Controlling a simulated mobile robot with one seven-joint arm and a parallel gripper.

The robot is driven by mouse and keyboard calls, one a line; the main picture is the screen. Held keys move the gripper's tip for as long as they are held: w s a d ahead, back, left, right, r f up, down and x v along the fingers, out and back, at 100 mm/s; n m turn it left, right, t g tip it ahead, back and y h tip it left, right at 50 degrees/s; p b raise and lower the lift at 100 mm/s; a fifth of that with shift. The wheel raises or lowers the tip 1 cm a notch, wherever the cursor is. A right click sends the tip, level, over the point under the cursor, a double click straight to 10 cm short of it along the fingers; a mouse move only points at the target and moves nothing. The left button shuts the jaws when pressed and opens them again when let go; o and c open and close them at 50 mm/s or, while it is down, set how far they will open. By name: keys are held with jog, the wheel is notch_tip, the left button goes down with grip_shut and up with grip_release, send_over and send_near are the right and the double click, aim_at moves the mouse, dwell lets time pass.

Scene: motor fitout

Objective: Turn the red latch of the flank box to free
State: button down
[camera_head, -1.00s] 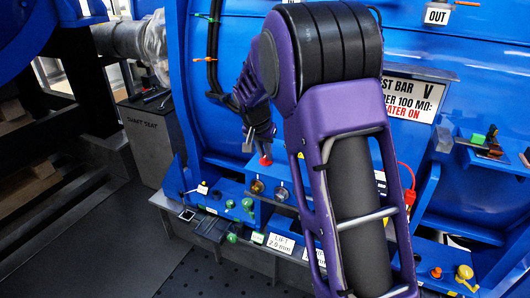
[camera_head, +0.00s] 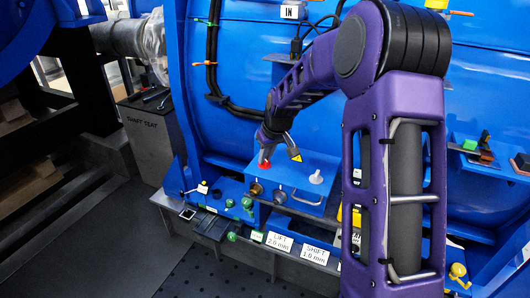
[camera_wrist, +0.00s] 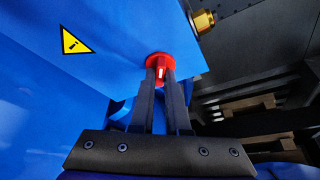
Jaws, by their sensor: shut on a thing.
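The flank box (camera_head: 300,181) is a blue box low on the big blue housing, with a yellow warning triangle on top. Its red latch (camera_head: 264,165) sits at the left end of the box top. In the wrist view the latch (camera_wrist: 160,62) is a red round knob with a small white mark on its lever. My gripper (camera_head: 265,156) reaches down onto it. In the wrist view its two dark fingers (camera_wrist: 159,80) stand on either side of the lever and are shut on it. The latch's lower part is partly hidden between the fingers.
A brass fitting (camera_wrist: 203,20) sticks out from the box's side near the fingers. Green knobs (camera_head: 247,202) and labels line the ledge below. A black cable (camera_head: 213,60) runs down the housing.

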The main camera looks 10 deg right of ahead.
jog(key=n+p, duration=0.1)
jog(key=n, duration=0.1)
jog(key=n+y, duration=0.1)
jog(key=n, duration=0.1)
jog(key=shift+w+d+r+g+y+p, duration=0.1)
jog(key=shift+d+g+y+p, duration=0.05)
jog(key=shift+g+y+p, duration=0.2)
jog(key=shift+n+g+y+p, duration=0.25)
jog(key=shift+n+g+p, duration=0.3)
jog(key=shift+n, duration=1.05)
jog(key=c, duration=0.9)
grip_release()
jog(key=p+v, duration=0.1)
jog(key=v, duration=1.6)
jog(key=shift+d+r, duration=0.1)
